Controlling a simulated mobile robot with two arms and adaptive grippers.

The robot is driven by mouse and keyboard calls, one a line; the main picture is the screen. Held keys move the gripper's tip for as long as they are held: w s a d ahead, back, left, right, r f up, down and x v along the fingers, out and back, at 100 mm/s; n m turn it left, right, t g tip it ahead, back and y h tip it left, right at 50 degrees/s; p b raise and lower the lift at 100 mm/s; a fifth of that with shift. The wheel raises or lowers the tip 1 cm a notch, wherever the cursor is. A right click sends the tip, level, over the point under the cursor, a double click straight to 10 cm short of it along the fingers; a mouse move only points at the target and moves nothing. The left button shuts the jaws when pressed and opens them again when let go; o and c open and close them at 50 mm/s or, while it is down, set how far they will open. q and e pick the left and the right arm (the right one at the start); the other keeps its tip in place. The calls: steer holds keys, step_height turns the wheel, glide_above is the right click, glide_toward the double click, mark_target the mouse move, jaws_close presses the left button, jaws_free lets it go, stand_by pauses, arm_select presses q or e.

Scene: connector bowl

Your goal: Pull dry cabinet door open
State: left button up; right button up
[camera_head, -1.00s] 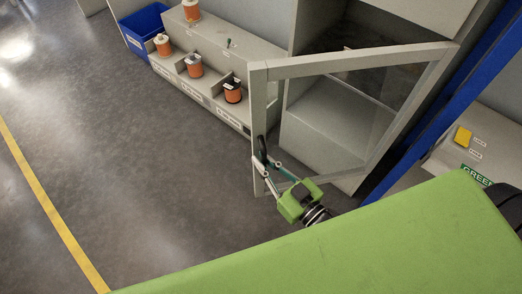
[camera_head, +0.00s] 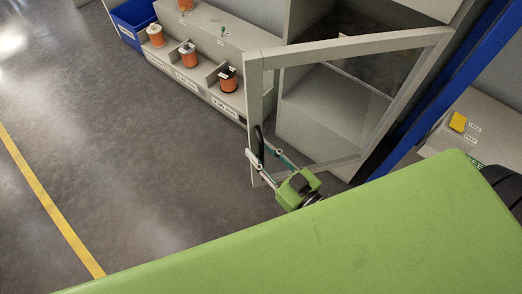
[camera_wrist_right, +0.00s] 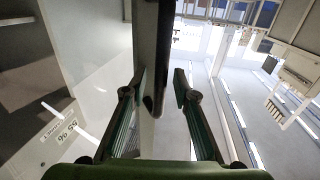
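The dry cabinet door (camera_head: 256,105), a light grey frame with a clear pane, stands swung wide out from the grey cabinet (camera_head: 318,112). The black handle (camera_head: 259,140) is on the door's free edge. My right gripper (camera_head: 262,153) is at the handle's lower part. In the right wrist view its two fingers (camera_wrist_right: 160,84) stand apart, open, with the dark handle (camera_wrist_right: 158,55) between them. A gap shows between the handle and the right-hand finger; contact on the other side is unclear. My left gripper is not in view.
A grey stepped rack (camera_head: 235,45) with several orange spools stands left of the cabinet, beside a blue bin (camera_head: 133,20). A blue post (camera_head: 430,85) and a yellow block (camera_head: 458,121) are at right. The floor (camera_head: 130,150) left of the door is clear.

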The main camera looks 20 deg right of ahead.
steer(key=v, duration=1.2)
